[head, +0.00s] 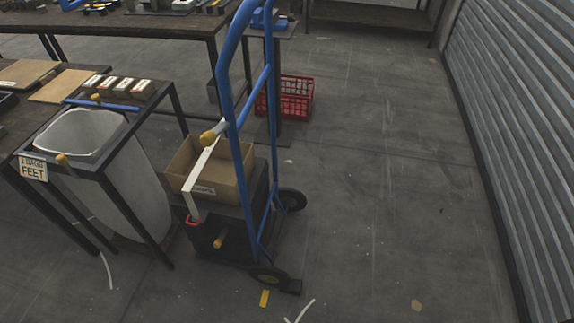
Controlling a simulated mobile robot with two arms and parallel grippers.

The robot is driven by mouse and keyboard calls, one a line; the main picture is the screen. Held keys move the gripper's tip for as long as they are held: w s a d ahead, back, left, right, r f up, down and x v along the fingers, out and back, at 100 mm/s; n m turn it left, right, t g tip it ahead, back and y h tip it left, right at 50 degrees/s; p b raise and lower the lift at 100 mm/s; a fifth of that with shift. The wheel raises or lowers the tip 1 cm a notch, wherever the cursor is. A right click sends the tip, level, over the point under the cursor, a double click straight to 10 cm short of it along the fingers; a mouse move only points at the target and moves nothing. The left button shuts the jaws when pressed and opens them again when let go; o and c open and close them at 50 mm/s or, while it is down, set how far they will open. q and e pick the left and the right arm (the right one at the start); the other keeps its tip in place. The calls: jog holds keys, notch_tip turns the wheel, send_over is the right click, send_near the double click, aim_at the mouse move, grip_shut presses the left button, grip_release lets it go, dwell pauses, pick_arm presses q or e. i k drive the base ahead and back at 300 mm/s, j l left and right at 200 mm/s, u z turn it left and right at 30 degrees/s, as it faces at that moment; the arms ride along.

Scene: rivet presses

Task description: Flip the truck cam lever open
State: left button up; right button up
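A blue hand truck (228,80) stands upright on the floor near the middle of the head view. It carries an open cardboard box (228,172) above a black case (222,232). A pale strap or bar (200,168) slopes down across the box to a red piece (194,222) at the case. A yellow-ended lever (209,137) sticks out to the left at the strap's upper end, by the truck's frame. Another yellow-tipped handle (219,240) is low on the black case. I cannot tell for sure which is the cam lever. Neither gripper is in view.
A bag stand (150,125) with a white bag (132,180) and yellow-ended handles stands close left of the truck. Workbenches (130,22) lie behind and left. A red crate (290,107) is behind the truck. The floor to the right is clear up to a corrugated shutter (520,120).

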aim_at(217, 244)
jog(key=k+j, duration=0.1)
jog(key=k, duration=0.6)
jog(key=k+j, duration=0.15)
jog(key=k, duration=0.55)
